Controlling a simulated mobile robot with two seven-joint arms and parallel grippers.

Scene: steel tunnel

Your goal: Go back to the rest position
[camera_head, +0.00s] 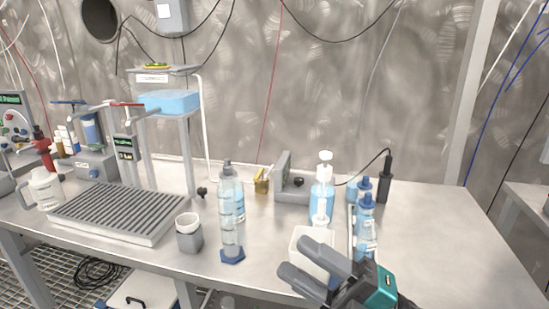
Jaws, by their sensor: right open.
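My right gripper (307,263) shows at the bottom, right of centre, with dark grey fingers and a teal part on its body. Its fingers are apart and no object shows between them. It is in front of the table's front edge and overlaps a white container (305,240) in the picture, hiding part of it. Whether it touches the container cannot be told. My left gripper is not in view.
A clear cylinder (230,215) with a blue foot and a grey cup (188,235) stand near the front edge. Blue-capped bottles (366,225) and a pump bottle (322,190) stand close behind the gripper. A ribbed tray (120,212) is at left. The table's right part (450,235) is clear.

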